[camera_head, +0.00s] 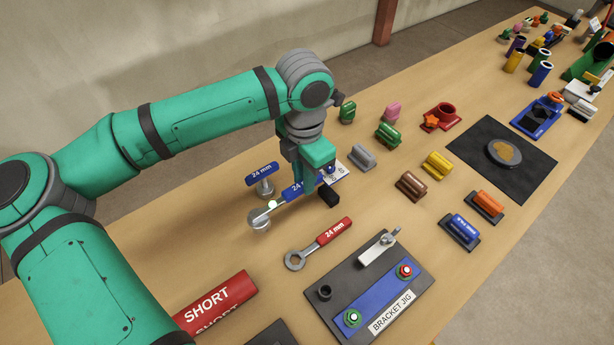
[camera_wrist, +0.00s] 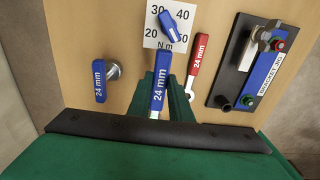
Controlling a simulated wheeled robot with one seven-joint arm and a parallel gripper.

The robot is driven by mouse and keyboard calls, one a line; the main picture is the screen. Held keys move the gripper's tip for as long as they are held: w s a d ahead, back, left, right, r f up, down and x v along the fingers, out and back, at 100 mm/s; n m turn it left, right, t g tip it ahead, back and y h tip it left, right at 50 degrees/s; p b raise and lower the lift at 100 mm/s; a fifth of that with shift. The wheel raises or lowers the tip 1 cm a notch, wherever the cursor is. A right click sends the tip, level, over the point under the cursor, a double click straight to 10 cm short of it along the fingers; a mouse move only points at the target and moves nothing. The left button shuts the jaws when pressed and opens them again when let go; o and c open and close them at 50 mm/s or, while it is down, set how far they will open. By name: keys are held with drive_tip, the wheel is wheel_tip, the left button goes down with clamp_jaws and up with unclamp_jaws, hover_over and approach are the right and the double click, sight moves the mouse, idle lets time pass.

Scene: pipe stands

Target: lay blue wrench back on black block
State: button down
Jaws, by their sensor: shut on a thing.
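My gripper (camera_head: 318,188) is shut on the handle of the blue wrench (camera_head: 293,193), marked 24 mm. In the wrist view the blue handle (camera_wrist: 159,88) sits between my dark green fingers (camera_wrist: 163,84). A dark block (camera_head: 268,335) shows in part at the bottom edge of the head view, with nothing seen on its visible part. I cannot tell if it is the task's black block.
A red 24 mm wrench (camera_head: 325,238) lies in front, then the bracket jig (camera_head: 410,295). A white dial card (camera_wrist: 181,42) is beyond my fingers. A red SHORT pipe (camera_head: 222,302) lies front left.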

drive_tip(key=shift+f, duration=3.25)
drive_tip(key=shift+w+f, duration=0.1)
drive_tip(key=shift+f, duration=0.1)
drive_tip(key=shift+s+d, duration=0.1)
drive_tip(key=shift+s, duration=0.1)
drive_tip(key=shift+w+f, duration=0.15)
drive_tip(key=shift+f, duration=0.9)
drive_tip(key=c, duration=1.5)
unclamp_jaws()
drive_tip(key=shift+c, duration=0.2)
